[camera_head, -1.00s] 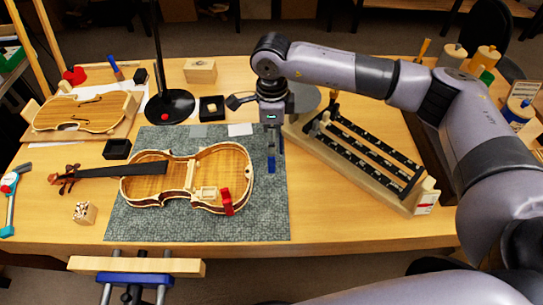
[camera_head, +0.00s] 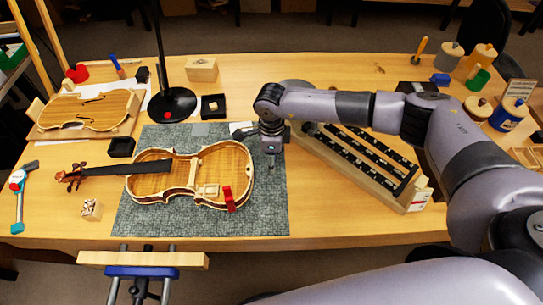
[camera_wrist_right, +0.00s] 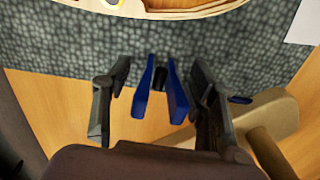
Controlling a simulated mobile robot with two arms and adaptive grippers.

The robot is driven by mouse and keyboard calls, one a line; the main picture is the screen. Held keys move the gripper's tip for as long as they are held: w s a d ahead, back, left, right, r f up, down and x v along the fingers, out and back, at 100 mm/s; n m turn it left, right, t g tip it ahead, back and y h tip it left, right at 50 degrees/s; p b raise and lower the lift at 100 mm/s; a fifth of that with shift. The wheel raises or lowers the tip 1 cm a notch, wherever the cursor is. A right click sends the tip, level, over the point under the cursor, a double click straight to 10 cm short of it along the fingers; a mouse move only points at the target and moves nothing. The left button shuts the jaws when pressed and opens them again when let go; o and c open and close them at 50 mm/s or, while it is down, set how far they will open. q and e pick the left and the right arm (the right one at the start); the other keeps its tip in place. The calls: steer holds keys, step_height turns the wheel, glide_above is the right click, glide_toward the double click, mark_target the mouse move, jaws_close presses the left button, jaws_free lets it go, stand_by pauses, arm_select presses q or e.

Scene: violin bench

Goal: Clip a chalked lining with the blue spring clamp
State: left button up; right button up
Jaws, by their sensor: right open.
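The open violin body (camera_head: 222,172) lies on the grey mat (camera_head: 140,222) with its neck to the left. A red clamp (camera_head: 229,200) sits on its lower right rim. Chalk marks on the lining are too small to make out. My right gripper (camera_head: 270,160) points down over the mat, just right of the violin. In the right wrist view its fingers (camera_wrist_right: 158,75) are open on either side of the blue spring clamp (camera_wrist_right: 176,96), with gaps visible beside it. The violin's rim (camera_wrist_right: 190,12) shows at the top of that view. My left gripper is out of view.
A long wooden rack (camera_head: 372,152) with dark rails stands right of the mat. A lamp base (camera_head: 171,104) and a small black tray (camera_head: 213,106) stand behind the violin. A vise (camera_head: 142,262) is at the front edge. Jars (camera_head: 510,113) stand far right.

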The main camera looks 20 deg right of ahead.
steer(key=shift+c, duration=0.2)
steer(key=c, duration=1.1)
steer(key=shift+o, duration=0.2)
steer(key=shift+r, duration=0.1)
